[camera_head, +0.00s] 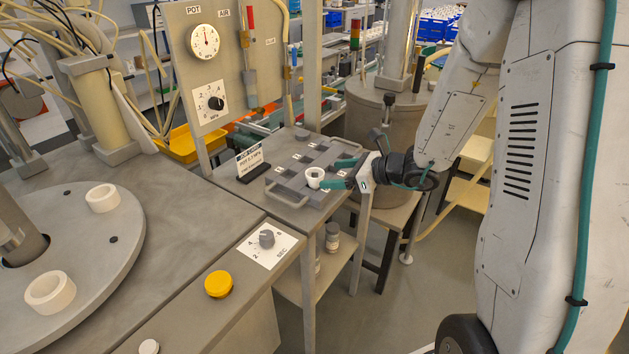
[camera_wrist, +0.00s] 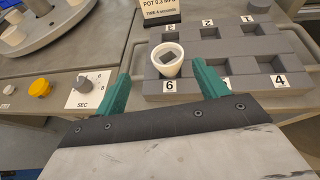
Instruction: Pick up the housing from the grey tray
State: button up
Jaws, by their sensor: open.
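The grey tray (camera_wrist: 248,87) has several numbered pockets; the others in view look empty. My gripper (camera_head: 331,173) has teal fingers and is open, reaching in from the right. In the wrist view my gripper (camera_wrist: 162,72) has one finger on each side of the housing's line, apart from it and nearer the camera. I cannot tell its exact height.
A sign (camera_head: 250,166) stands at the tray's left. A gauge panel (camera_head: 222,65) rises behind. At left are a round plate (camera_head: 75,243) with white rings, a yellow button (camera_head: 218,284) and a dial (camera_head: 267,239). A grey drum (camera_head: 375,125) stands behind my gripper.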

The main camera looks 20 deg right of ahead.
aim_at(311, 175)
jog(key=shift+w+d+f+m, duration=0.2)
jog(key=shift+w+f+m, duration=0.1)
jog(key=shift+f, duration=0.1)
jog(key=x, duration=0.7)
jog(key=shift+w, duration=0.35)
jog(key=shift+t, duration=0.3)
jog(key=c, duration=1)
